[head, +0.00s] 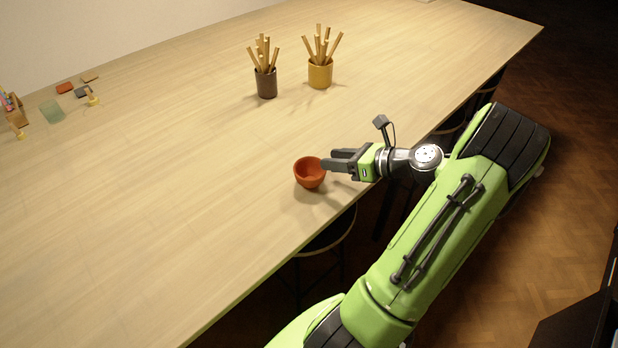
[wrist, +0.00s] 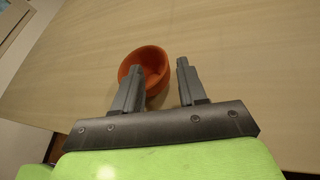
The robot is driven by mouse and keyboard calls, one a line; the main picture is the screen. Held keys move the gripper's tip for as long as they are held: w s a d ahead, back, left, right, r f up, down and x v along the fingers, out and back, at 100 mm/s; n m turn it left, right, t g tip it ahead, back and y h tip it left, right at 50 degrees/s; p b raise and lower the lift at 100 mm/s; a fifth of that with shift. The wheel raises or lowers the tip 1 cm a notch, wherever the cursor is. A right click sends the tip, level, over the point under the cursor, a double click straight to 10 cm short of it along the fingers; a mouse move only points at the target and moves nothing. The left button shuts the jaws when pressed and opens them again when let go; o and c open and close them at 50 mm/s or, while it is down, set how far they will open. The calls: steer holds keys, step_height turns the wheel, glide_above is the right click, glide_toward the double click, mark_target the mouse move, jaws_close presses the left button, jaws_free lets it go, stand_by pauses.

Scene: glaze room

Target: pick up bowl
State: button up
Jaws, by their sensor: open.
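An orange-red bowl (head: 309,177) stands upright on the wooden table (head: 200,200), near its front edge. My gripper (head: 331,160) reaches in from the right at the bowl's right side, with its fingers at about rim height. In the wrist view the bowl (wrist: 153,62) lies ahead and appears partly between the fingers, behind the left one. My gripper (wrist: 158,70) is open there, with nothing held between the fingers. Whether a finger touches the bowl's rim cannot be told. Part of the bowl is hidden behind the left finger in the wrist view.
A dark brown cup (head: 266,85) and a yellow cup (head: 320,75), both full of wooden sticks, stand farther back. A stool (head: 328,236) sits below the front edge. Table left of the bowl is clear.

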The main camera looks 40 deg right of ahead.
mark_target(318, 159)
steer(key=b+x, duration=0.1)
steer(key=x, duration=0.4)
steer(key=shift+w+d+f+b, duration=0.1)
steer(key=shift+d+f+b, duration=0.15)
steer(key=shift+b, duration=0.1)
steer(key=shift+a+r, duration=0.1)
jaws_close()
step_height(318, 159, up, 10)
steer(key=p, duration=0.4)
